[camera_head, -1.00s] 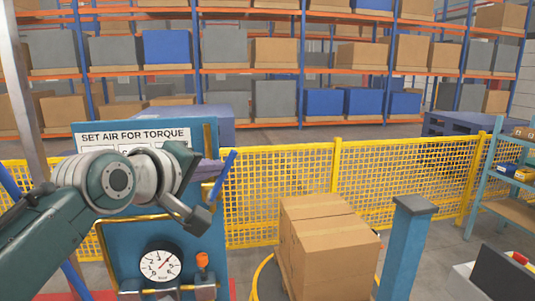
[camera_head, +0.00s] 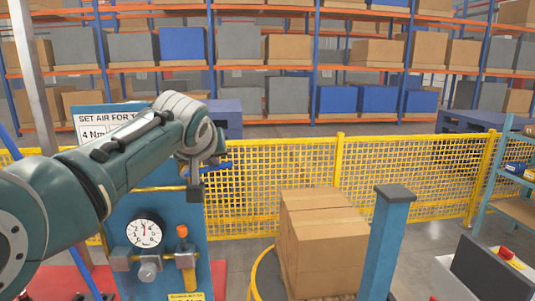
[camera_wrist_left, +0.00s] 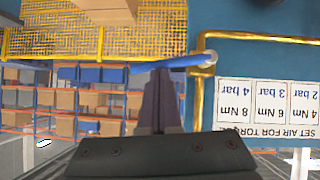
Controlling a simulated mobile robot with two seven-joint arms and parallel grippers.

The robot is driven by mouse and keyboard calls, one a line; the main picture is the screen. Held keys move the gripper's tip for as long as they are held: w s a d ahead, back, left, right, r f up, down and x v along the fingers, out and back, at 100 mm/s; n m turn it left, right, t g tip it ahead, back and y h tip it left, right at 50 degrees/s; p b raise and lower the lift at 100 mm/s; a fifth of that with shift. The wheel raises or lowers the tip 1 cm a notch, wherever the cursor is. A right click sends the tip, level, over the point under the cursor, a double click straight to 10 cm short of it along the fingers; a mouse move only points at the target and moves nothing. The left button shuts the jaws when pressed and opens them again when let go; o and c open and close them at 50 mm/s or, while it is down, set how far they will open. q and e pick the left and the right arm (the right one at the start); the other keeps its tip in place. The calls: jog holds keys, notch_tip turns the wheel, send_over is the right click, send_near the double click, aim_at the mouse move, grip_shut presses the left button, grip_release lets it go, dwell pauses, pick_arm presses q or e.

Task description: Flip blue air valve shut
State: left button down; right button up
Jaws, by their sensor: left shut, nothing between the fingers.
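The blue valve lever (camera_head: 226,165) sticks out to the right of the blue air panel (camera_head: 125,215), lying close to level. It also shows in the left wrist view (camera_wrist_left: 165,65), crosswise to the brass pipe (camera_wrist_left: 197,100), with its pivot at the pipe. My left gripper (camera_wrist_left: 162,76) is shut and empty. Its fingertips are at the lever, by its middle; I cannot tell whether they touch. In the head view my left arm hides the fingers and the lever's pivot. My right gripper is out of view.
A pressure gauge (camera_head: 145,232) and an orange-topped fitting (camera_head: 182,232) sit low on the panel. A torque sign (camera_wrist_left: 268,104) appears upside down in the wrist view. Right of the panel are stacked cartons (camera_head: 322,240), a blue post (camera_head: 385,245) and a yellow mesh fence (camera_head: 275,190).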

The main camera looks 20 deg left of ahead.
pick_arm(q)
jog(key=shift+w+d+f+b, duration=0.15)
jog(key=shift+f+b, duration=0.4)
jog(key=shift+b, duration=0.05)
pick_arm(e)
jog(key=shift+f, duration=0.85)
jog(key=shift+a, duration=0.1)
pick_arm(q)
jog(key=w+r+v, duration=0.1)
jog(key=r+v, duration=0.1)
jog(key=v, duration=1)
jog(key=shift+d+r+p, duration=0.15)
jog(key=shift+r+p, duration=0.25)
jog(key=shift+r, duration=0.05)
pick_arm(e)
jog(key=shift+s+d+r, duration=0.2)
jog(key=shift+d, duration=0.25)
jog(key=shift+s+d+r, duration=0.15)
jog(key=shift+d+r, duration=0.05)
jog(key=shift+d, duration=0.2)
pick_arm(q)
jog(key=shift+w, duration=0.1)
